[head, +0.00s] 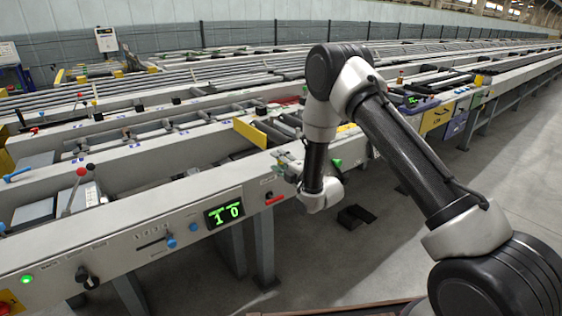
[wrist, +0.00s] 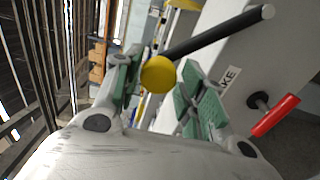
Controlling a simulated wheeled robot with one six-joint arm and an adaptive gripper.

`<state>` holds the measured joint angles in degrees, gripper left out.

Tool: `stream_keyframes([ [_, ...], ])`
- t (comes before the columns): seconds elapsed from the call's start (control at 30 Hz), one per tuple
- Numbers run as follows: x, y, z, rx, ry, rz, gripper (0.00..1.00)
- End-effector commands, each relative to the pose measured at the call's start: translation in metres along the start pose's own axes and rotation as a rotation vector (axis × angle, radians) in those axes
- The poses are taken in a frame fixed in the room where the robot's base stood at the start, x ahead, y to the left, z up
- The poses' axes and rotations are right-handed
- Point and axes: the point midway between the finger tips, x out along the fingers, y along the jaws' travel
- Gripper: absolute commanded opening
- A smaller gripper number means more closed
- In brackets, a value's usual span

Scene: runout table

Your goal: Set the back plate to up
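My gripper (head: 287,168) is at the front face of the runout table's near rail, its green-padded fingers apart. In the wrist view my gripper (wrist: 168,92) is open, with a yellow ball knob (wrist: 158,73) in the gap, close to the left finger. I cannot tell whether they touch. A black rod (wrist: 215,35) runs from the knob to the upper right. An upright yellow plate (head: 250,133) stands above the rail, left of my gripper. No visible label tells whether this is the back plate or whether the knob works it.
A red handle (wrist: 276,116) sits right of the fingers, by a partly hidden label; it also shows in the head view (head: 275,199). On the rail are a green display (head: 224,212), a black knob (head: 86,277) and red-tipped levers (head: 81,172).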

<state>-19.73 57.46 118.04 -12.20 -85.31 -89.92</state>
Motion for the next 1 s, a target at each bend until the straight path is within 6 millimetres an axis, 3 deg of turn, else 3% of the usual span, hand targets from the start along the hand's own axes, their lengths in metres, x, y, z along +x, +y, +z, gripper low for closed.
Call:
stream_keyframes([
  [0.43,-0.008,0.002,0.003,0.000,-0.005,0.003,0.51],
  [0.8,-0.086,0.000,0.002,0.001,-0.005,-0.001,0.51],
  [1.0,-0.113,0.000,0.001,0.000,-0.004,0.001,0.51],
])
